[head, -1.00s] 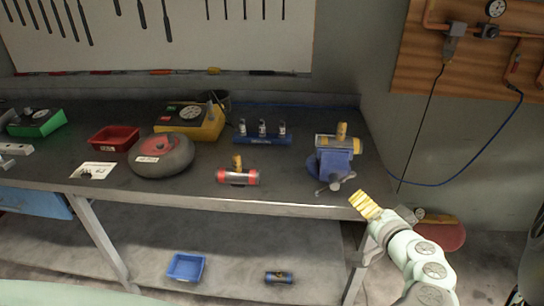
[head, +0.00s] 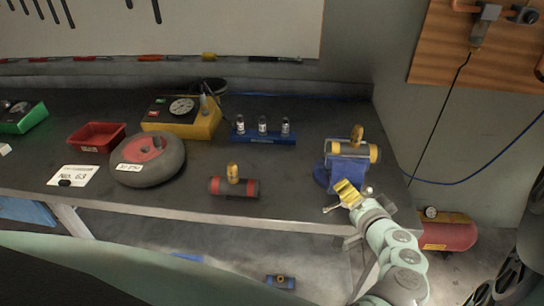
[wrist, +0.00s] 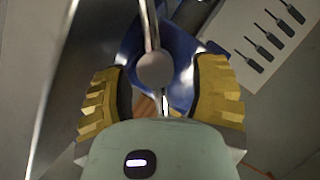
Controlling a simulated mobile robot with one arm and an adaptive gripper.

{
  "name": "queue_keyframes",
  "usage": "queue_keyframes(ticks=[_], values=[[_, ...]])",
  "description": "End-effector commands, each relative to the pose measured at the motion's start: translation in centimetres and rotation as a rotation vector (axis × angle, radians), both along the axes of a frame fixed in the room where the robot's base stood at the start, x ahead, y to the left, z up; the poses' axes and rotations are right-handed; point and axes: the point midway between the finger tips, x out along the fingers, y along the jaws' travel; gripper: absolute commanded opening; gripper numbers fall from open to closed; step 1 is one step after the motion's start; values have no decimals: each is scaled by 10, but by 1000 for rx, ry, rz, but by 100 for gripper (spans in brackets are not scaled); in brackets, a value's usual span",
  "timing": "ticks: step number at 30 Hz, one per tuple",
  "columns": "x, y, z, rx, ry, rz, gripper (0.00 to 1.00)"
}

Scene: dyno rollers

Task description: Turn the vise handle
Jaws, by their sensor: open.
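The blue vise (head: 322,176) stands at the right front corner of the workbench. Its metal handle (head: 330,209) sticks out at the left of my gripper (head: 347,192) in the head view. In the wrist view, the handle's bar (wrist: 148,25) and a round metal end (wrist: 154,70) lie between the two yellow ribbed fingers of my gripper (wrist: 160,80). The fingers are open, with a gap on both sides of the round metal end. A grey cylinder with yellow bands (head: 354,150) sits on top of the vise. My gripper hides part of the vise's front.
A red-banded cylinder (head: 232,187) lies on the workbench (head: 285,190) left of the vise. A blue vial rack (head: 263,138) stands behind. A round grey-and-red device (head: 148,160) is further left. A red tank (head: 448,231) stands right of the bench.

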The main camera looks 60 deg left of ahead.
Motion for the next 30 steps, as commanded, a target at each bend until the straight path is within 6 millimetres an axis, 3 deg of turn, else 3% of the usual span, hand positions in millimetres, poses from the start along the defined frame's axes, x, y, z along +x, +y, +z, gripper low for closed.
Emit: queue_keyframes(ticks=[6, 24, 30], values=[[0, 0, 0, 0, -1, 0, 61], [1, 0, 0, -1, -1, -1, 0], [1, -1, -1, 1, 2, -3, 0]])
